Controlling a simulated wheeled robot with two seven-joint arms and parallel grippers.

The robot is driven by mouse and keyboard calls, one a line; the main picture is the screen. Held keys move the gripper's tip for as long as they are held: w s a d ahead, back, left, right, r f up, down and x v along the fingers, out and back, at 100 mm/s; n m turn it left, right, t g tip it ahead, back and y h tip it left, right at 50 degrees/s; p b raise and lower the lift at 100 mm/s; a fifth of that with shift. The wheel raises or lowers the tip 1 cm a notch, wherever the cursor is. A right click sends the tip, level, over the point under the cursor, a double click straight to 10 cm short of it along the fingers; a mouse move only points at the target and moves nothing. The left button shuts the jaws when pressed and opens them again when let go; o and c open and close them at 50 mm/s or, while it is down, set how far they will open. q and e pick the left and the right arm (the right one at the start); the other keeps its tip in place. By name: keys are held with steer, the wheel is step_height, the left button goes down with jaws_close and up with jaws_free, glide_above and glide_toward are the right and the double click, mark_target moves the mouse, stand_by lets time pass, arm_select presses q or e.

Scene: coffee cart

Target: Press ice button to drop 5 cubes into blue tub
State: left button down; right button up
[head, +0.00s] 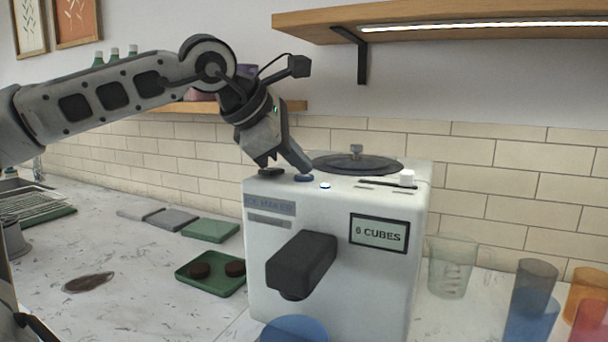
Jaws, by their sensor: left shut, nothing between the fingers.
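The white ice maker (340,210) stands on the counter, and its screen (379,233) reads "6 CUBES". A blue button (303,178) and a small lit light-blue spot (325,186) are on its top near the front edge. My left gripper (301,164) is shut and empty, pointing down with its tip right at the blue button; I cannot tell whether it touches. The blue tub (295,330) is below the black spout (301,265), cut off by the bottom edge; its inside is not visible. My right gripper is not in view.
A round dark lid (357,163) and a small white block (407,177) are on the machine's top. A green tray (210,273) with dark round pieces is to its left. Several clear and coloured cups, including a clear one (451,267), stand at right. A wooden shelf (430,20) hangs above.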

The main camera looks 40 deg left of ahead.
mark_target(298, 177)
arm_select(q)
steer(key=shift+f, duration=0.15)
steer(key=shift+r+p, duration=0.3)
steer(key=shift+r, duration=0.05)
steer(key=shift+r+p, duration=0.55)
steer(key=shift+r, duration=0.1)
step_height(298, 177, up, 5)
steer(key=p, duration=0.4)
stand_by(2.4)
